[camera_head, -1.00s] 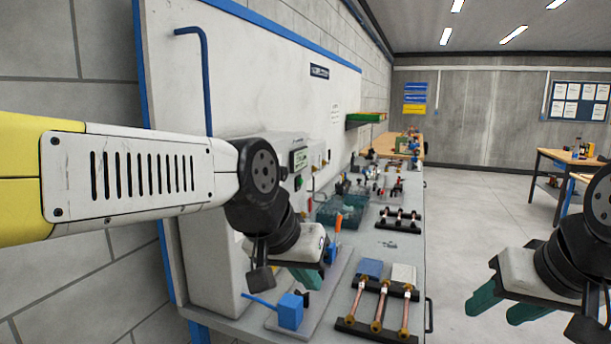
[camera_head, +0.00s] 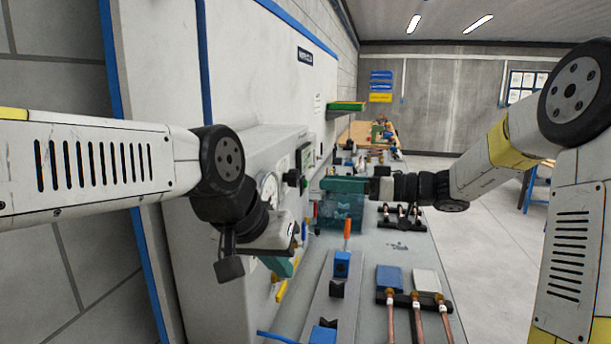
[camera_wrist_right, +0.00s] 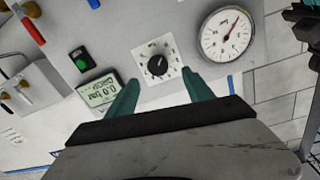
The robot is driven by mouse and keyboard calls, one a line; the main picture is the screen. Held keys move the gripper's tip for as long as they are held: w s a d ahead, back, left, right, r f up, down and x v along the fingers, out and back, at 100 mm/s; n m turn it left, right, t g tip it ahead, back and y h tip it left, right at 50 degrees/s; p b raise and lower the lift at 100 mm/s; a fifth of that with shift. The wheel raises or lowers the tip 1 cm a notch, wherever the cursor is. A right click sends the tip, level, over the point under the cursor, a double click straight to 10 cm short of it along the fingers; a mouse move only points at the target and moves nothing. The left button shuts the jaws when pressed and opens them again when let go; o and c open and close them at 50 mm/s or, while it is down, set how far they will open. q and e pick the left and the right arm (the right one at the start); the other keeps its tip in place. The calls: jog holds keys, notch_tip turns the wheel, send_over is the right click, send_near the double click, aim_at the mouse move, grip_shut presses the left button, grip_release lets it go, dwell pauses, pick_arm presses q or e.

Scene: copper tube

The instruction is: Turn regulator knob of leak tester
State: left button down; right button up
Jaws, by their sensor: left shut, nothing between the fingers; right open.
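The leak tester is a grey box (camera_head: 252,150) against the white backboard. Its black regulator knob (camera_wrist_right: 157,65) sits on a square white plate with dial marks, and it also shows in the head view (camera_head: 292,178). My right gripper (camera_wrist_right: 160,97) is open, its teal fingers pointing at the panel. The knob shows ahead between the fingertips, with no visible contact. My right gripper also shows in the head view (camera_head: 345,185). A round gauge (camera_wrist_right: 228,34) and a small display (camera_wrist_right: 99,92) flank the knob. My left gripper (camera_head: 280,266) is shut and empty in front of the tester's lower part.
A green button (camera_wrist_right: 82,60) sits near the display. On the bench, a fixture with blue blocks (camera_head: 342,264) stands below the tester, and copper tubes (camera_head: 417,325) lie in a black rack to the right. A translucent teal bin (camera_head: 342,215) stands below my right gripper.

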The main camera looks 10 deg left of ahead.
aim_at(298, 177)
jog(key=a, duration=0.2)
jog(key=w+a, duration=0.1)
jog(key=a, duration=0.5)
jog(key=shift+w, duration=0.15)
grip_shut()
